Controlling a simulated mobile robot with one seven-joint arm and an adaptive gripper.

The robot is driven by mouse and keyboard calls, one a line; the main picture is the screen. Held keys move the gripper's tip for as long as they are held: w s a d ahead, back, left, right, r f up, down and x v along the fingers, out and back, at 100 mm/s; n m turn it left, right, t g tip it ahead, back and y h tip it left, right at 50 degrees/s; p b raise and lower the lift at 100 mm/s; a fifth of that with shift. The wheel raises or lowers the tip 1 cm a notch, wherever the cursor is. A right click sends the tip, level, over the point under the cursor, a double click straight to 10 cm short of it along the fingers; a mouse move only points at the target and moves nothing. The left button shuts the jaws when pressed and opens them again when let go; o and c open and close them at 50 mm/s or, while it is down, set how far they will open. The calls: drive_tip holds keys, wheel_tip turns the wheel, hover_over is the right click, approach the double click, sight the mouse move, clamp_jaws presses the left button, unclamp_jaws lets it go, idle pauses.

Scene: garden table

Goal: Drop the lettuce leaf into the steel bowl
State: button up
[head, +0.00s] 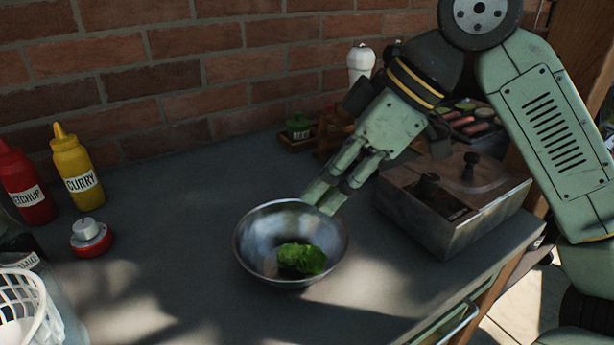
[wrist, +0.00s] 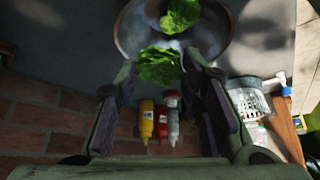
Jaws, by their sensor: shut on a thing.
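My gripper (head: 325,194) points down at the rim of the steel bowl (head: 247,240) from the upper right. In the wrist view the lettuce leaf (wrist: 160,66) sits between my two fingertips (wrist: 160,60), and the gripper is shut on it. In the head view the fingers seem to hide that held leaf. Another green leaf (head: 302,259) lies inside the bowl at its lower middle. It also shows in the wrist view (wrist: 180,13), with the bowl (wrist: 130,35) behind it.
A grey lidded metal box (head: 470,215) stands right of the bowl. Red ketchup (head: 28,185) and yellow curry (head: 78,172) bottles stand at the left. A white basket (head: 22,300) is at the lower left. A brick wall (head: 170,75) closes the back.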

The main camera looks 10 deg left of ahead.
sight(306, 209)
drive_tip(key=shift+n+g, duration=0.3)
drive_tip(key=shift+n, duration=0.3)
drive_tip(key=b+x, duration=0.6)
drive_tip(key=b, duration=0.1)
drive_tip(key=shift+f, duration=0.15)
drive_tip(key=o, duration=0.8)
drive_tip(key=shift+o, duration=0.2)
drive_tip(key=v, duration=1.2)
